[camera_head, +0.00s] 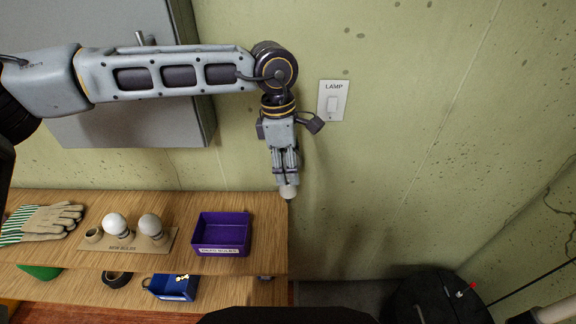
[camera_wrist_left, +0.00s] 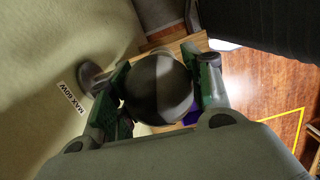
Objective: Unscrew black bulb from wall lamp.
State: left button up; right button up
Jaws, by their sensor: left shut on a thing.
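My left gripper (camera_head: 288,180) points down over the right end of the wooden shelf, close to the wall. It is shut on a round bulb (camera_head: 289,192), whose pale tip sticks out below the fingers. In the left wrist view the bulb (camera_wrist_left: 158,88) looks dark grey and sits between the green-padded fingers of the left gripper (camera_wrist_left: 160,90). A grey rounded piece (camera_wrist_left: 92,78), perhaps part of the wall lamp, shows beside the fingers, near a MAX 60W label (camera_wrist_left: 71,97). The lamp is not clearly visible in the head view. My right gripper is not in view.
A purple bin (camera_head: 221,248) stands on the shelf (camera_head: 270,225), left of the gripper. A NEW BULBS holder (camera_head: 122,246) carries two pale bulbs (camera_head: 150,226). Gloves (camera_head: 50,218) lie further left. A LAMP switch (camera_head: 333,103) is on the wall. A blue bin (camera_head: 172,289) sits below.

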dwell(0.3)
pick_arm(q)
jog(key=shift+n+b, duration=1.4)
jog(key=shift+b, duration=0.05)
jog(key=shift+n+t+b, duration=0.3)
jog(key=shift+n+b, duration=0.75)
jog(key=shift+n, duration=0.05)
jog(key=shift+n+b, duration=0.8)
jog(key=shift+n, duration=0.1)
